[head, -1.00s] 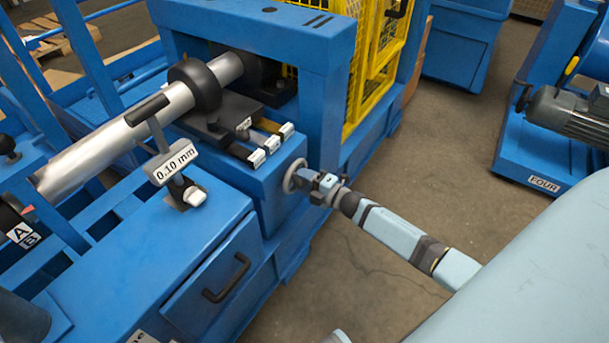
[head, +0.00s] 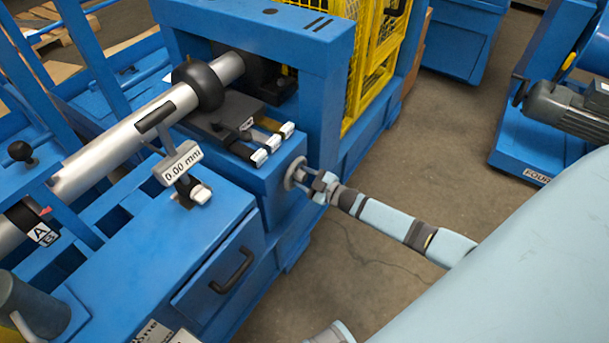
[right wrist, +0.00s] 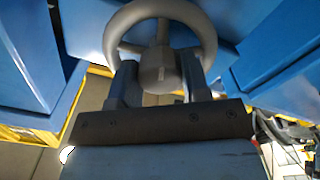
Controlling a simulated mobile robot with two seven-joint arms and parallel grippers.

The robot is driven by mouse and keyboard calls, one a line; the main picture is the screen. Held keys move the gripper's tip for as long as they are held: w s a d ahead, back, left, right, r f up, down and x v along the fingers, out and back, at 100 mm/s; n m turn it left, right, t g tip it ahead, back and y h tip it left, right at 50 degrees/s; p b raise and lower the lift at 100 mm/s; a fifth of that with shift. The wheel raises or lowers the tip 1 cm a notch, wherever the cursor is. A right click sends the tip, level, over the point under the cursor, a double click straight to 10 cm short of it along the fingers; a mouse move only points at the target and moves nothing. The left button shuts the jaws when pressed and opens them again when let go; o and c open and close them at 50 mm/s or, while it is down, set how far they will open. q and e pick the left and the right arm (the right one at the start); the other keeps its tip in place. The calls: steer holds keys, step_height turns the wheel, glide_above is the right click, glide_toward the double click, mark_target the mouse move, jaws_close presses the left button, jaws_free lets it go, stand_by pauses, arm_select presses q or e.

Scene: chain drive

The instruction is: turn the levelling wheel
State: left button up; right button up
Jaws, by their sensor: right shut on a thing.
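The levelling wheel (head: 291,172) is a small grey handwheel on the end face of the blue machine frame. It shows larger in the right wrist view (right wrist: 202,22), with a round hub and spokes. My right gripper (head: 305,182) is shut on the wheel, its two fingers (right wrist: 158,82) on either side of the hub. Part of the wheel is hidden behind the gripper in the head view. A white readout (head: 182,162) beside the steel shaft reads 0.00 mm. My left gripper is not in view.
The steel shaft (head: 110,150) with a black collar (head: 200,84) lies across the blue machine. A drawer with a black handle (head: 233,270) is left of my right arm. A yellow mesh guard (head: 373,70) stands behind. Grey floor (head: 440,150) is clear at right.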

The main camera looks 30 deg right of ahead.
steer(key=shift+m, duration=0.7)
steer(key=o, duration=0.9)
steer(key=shift+o, duration=0.2)
arm_select(q)
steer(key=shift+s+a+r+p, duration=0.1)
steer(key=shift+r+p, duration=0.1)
steer(key=shift+p, duration=0.8)
arm_select(e)
steer(key=v, duration=1.4)
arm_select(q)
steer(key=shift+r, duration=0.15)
